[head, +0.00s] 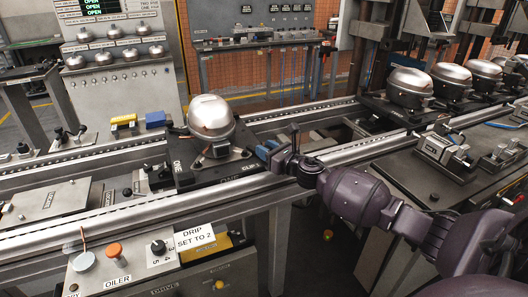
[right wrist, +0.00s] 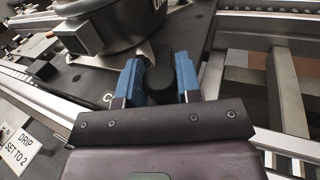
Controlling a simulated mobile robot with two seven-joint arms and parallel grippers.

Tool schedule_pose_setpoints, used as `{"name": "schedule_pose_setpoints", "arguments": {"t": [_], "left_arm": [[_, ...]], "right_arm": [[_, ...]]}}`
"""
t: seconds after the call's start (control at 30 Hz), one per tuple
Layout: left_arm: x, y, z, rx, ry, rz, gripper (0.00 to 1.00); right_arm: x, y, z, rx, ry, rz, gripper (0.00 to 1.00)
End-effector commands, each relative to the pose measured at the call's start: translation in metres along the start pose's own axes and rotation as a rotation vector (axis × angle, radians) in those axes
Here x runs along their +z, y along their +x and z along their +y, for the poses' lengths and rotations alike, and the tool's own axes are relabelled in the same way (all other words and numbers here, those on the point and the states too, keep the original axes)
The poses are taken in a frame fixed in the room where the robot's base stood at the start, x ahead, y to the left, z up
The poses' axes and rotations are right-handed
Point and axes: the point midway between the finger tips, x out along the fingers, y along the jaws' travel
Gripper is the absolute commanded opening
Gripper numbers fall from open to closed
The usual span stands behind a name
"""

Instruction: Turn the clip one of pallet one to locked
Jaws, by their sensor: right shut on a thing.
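Pallet one, a dark plate marked ONE (head: 180,180), sits on the rails and carries a shiny domed compressor (head: 211,117). My right gripper (head: 266,150) reaches in from the right to the pallet's right corner. In the right wrist view its two blue fingers (right wrist: 160,80) stand on either side of a black round-topped clip (right wrist: 159,79) and are shut on it. The lettering beside the clip is partly covered, so its setting cannot be read. My left gripper is not in view.
The near steel rail (head: 110,216) runs just below the gripper. An oiler panel (head: 125,270) stands in front. More compressors (head: 409,87) on pallets stand at the right. A gap (head: 335,130) lies between the rails right of pallet one.

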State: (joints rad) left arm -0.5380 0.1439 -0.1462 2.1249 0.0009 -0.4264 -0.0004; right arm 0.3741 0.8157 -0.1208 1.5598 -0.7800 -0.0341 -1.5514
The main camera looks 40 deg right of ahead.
Motion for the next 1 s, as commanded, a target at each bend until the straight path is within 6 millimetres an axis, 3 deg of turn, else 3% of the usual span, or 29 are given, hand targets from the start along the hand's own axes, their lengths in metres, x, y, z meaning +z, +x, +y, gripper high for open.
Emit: {"name": "schedule_pose_setpoints", "arguments": {"t": [0.03, 0.5, 1.0], "left_arm": [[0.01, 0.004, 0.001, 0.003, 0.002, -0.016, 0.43], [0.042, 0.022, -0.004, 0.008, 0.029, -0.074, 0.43], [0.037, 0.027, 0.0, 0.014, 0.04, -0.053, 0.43]], "right_arm": [[-0.011, 0.0, -0.001, 0.041, -0.002, 0.012, 0.0], [-0.01, 0.0, -0.001, 0.365, 0.003, 0.01, 0.0], [-0.002, 0.0, 0.0, 0.452, 0.001, 0.001, 0.0]]}}
